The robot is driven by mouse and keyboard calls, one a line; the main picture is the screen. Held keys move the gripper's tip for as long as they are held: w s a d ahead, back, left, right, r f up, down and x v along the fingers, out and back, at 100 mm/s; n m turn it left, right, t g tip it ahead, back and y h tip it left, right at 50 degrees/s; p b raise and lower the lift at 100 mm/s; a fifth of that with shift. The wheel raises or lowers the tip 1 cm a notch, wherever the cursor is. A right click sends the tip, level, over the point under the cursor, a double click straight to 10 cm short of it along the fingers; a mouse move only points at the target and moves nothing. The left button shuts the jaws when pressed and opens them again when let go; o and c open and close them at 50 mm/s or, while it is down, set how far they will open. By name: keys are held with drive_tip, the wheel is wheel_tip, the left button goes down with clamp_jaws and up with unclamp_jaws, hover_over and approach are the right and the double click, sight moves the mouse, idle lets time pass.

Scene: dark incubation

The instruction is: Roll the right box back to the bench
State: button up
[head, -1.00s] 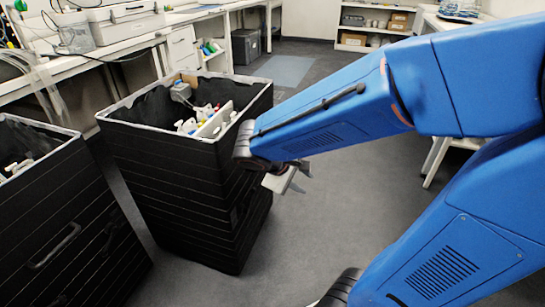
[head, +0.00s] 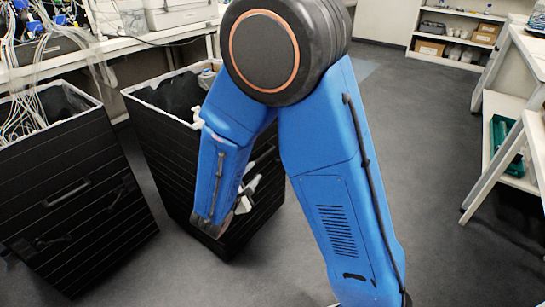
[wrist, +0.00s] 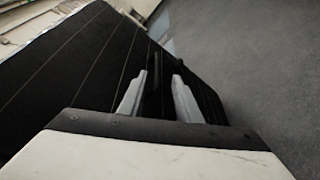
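The right box (head: 162,143) is a tall black ribbed bin with a pale rim, standing on the floor left of centre in the head view. My blue arm hides much of its right part and contents. My gripper (head: 247,190) is low at the box's side. In the wrist view the box's dark wall (wrist: 80,75) fills the left and middle. My gripper's two grey fingers (wrist: 160,75) point at that wall and stand apart. A dark upright part, perhaps a handle, shows between or just beyond the fingertips. I cannot tell if they touch it.
A similar black box (head: 70,165) with pale tubing stands just left. The white bench (head: 115,48) runs behind both boxes. A white table (head: 515,180) with a green tray (head: 505,145) on its shelf is at the right. Grey floor (head: 425,160) between is clear.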

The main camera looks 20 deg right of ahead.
sight(263, 157)
drive_tip(key=shift+n+t, duration=0.3)
drive_tip(key=shift+n, duration=0.1)
drive_tip(key=x, duration=0.5)
drive_tip(key=a+f+x, duration=0.1)
drive_tip(key=x, duration=1.1)
drive_tip(key=shift+w+a+f, duration=0.2)
drive_tip(key=shift+w, duration=0.1)
clamp_jaws()
